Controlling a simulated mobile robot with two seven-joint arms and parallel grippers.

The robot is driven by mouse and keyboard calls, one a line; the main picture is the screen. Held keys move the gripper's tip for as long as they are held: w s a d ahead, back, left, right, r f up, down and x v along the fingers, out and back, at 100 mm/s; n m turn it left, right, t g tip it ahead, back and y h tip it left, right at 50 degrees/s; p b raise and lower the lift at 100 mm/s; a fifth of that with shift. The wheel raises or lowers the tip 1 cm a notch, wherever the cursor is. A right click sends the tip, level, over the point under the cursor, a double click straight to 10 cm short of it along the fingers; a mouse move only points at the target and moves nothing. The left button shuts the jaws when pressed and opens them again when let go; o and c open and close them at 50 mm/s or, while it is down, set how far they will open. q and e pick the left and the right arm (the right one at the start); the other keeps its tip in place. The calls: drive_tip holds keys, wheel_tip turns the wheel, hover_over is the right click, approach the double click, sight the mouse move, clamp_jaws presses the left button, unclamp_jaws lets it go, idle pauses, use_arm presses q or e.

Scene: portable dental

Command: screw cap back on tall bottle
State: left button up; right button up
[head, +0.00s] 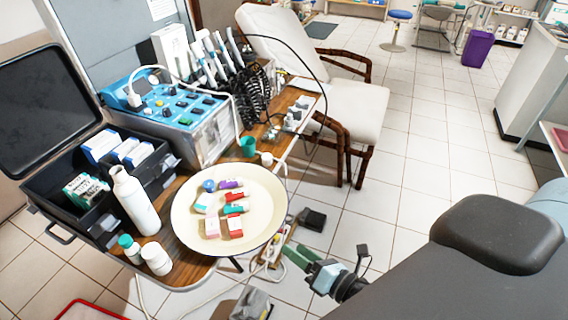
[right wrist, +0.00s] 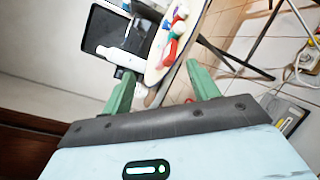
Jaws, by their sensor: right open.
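The tall white bottle (head: 133,200) stands at the left of the wooden table, beside the black case. Its narrow top is bare white, and I cannot make out a separate cap on it. A small round blue piece (head: 209,185) lies on the cream plate (head: 255,235); I cannot tell whether it is a cap. In the right wrist view, the white bottle (right wrist: 118,55) appears beyond the fingers. My right gripper (head: 297,255) is open and empty, low beyond the table's right edge, apart from the bottle. Its green fingers frame the right wrist view (right wrist: 162,90). My left gripper is not in view.
Two short white bottles (head: 156,258) stand in front of the tall bottle, one green-capped. The plate holds several small coloured boxes and tubes. The open black case (head: 60,230) and blue control unit (head: 165,105) crowd the back. Cables hang at the table's right edge.

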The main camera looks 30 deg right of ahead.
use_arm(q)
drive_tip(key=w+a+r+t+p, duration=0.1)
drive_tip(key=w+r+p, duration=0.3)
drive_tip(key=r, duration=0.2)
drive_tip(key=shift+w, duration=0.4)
use_arm(e)
drive_tip(key=s+a+f+m+g+h, duration=0.1)
drive_tip(key=s+f+m+g, duration=0.2)
drive_tip(key=s+m, duration=0.7)
drive_tip(key=s+a+f+m+g+h, duration=0.1)
drive_tip(key=s+f+m+g, duration=0.3)
drive_tip(key=s+m, duration=0.6)
wheel_tip(320, 180, down, 2)
drive_tip(key=m+h, duration=0.1)
drive_tip(key=m, duration=0.6)
drive_tip(key=shift+a+f+g, duration=0.2)
drive_tip(key=shift+a+g, duration=0.1)
drive_tip(key=shift+a, duration=0.1)
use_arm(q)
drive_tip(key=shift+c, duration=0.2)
use_arm(e)
drive_tip(key=shift+s, duration=0.1)
drive_tip(key=shift+c, duration=0.3)
